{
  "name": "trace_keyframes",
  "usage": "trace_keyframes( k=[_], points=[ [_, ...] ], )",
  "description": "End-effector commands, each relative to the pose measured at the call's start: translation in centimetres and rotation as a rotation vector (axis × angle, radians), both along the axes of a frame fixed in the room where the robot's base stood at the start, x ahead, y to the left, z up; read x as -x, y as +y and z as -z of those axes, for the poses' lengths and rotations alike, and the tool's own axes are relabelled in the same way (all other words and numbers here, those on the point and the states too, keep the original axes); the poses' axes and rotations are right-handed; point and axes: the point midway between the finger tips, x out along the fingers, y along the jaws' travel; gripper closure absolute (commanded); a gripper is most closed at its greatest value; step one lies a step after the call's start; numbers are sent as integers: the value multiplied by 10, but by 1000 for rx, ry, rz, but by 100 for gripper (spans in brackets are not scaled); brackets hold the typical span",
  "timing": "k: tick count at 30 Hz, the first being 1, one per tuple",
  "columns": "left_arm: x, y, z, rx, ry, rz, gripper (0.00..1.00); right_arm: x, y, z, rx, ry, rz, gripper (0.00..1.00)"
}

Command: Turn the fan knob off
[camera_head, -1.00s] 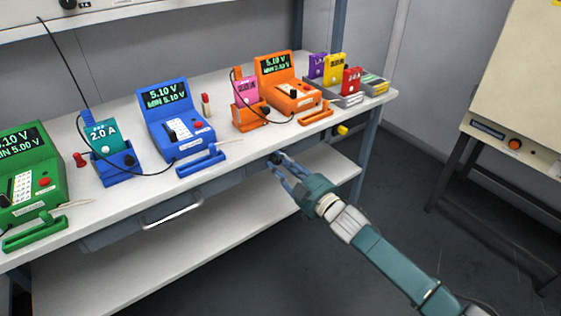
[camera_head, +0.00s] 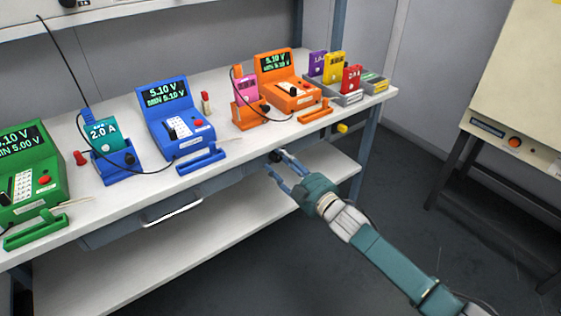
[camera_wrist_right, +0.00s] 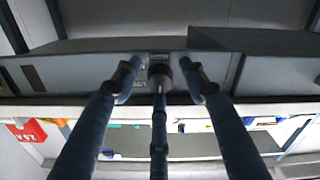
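A small dark knob (camera_head: 275,157) sits on the front panel under the edge of the workbench top. In the right wrist view the round knob (camera_wrist_right: 160,74) shows between my fingertips, with small lettering beside it that I cannot read fully. Which way the knob points is unclear. My right gripper (camera_head: 277,162) is open in front of the panel, its fingers spread around the knob. In the right wrist view the gripper (camera_wrist_right: 160,82) shows two fingers on either side of the knob and one in line with it; contact is unclear. My left gripper is out of view.
The white bench top (camera_head: 110,200) carries green, blue and orange testers with pouch cells. A drawer handle (camera_head: 172,213) is left of my right gripper. A lower shelf (camera_head: 170,262) lies beneath. A beige cabinet (camera_head: 520,90) stands at right, with open floor between.

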Motion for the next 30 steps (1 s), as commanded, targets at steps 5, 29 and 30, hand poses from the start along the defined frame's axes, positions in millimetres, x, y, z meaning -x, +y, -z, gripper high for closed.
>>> trace_keyframes(
  k=[5, 29, 30],
  points=[
    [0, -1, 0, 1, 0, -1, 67, -1, 0, -3, -3, -4, 0, 57],
    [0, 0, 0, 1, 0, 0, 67, 64, -47, -1, 0, -2, 0, 57],
    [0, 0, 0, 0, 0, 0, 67, 65, -47, -1, -1, -1, 0, 57]
  ],
)
